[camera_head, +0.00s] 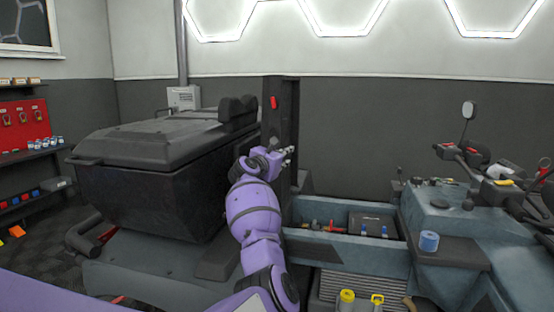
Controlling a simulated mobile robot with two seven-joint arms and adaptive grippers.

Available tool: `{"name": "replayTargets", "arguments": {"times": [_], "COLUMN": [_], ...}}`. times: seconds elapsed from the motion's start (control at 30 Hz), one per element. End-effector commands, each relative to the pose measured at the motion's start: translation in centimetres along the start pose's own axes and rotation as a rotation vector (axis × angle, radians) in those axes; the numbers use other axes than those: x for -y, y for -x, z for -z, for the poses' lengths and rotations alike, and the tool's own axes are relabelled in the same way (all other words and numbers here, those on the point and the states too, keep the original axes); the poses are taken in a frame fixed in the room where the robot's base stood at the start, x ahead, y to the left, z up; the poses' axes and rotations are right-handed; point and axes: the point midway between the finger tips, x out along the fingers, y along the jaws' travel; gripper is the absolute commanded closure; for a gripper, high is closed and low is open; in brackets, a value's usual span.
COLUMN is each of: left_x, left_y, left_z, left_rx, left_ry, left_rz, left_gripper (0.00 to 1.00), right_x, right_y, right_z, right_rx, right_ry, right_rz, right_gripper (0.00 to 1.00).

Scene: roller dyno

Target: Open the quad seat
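The quad seat (290,112) stands upright as a tall dark panel, seen nearly edge-on, between the rear box and the open compartment. A small red piece shows on its upper edge. The blue-grey storage compartment (318,248) at its foot is uncovered. My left gripper (290,156) is in front of the upright panel, around its lower half, with its fingers pointing right. The fingers look apart with nothing between them. I cannot tell whether the gripper touches the panel. My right gripper is out of view.
A large black rear box (150,185) stands left of the seat. The compartment holds tools and a dark case (372,222). A blue tape roll (429,241) sits on the quad's body, with handlebars (480,165) at right. Yellow-topped items (346,297) stand low in front.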

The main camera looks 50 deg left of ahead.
Motion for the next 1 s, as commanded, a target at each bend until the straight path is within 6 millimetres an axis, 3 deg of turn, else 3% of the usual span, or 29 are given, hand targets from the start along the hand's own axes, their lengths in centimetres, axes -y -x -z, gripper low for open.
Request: {"name": "replayTargets", "arguments": {"times": [0.1, 0.33, 1.0], "left_x": [-0.1, -0.1, -0.1], "left_y": [1.8, 3.9, 4.2], "left_z": [0.1, 0.0, 0.0], "left_rx": [0.000, 0.000, 0.000], "left_ry": [-0.001, 0.000, -0.001], "left_rz": [-0.003, -0.002, -0.001], "left_gripper": [0.83, 0.83, 0.83], "right_x": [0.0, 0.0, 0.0], "right_y": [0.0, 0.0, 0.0], "right_z": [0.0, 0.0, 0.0], "right_rx": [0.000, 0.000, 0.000], "right_ry": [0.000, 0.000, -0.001], "right_rz": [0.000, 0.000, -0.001], "right_gripper": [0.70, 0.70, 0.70]}}
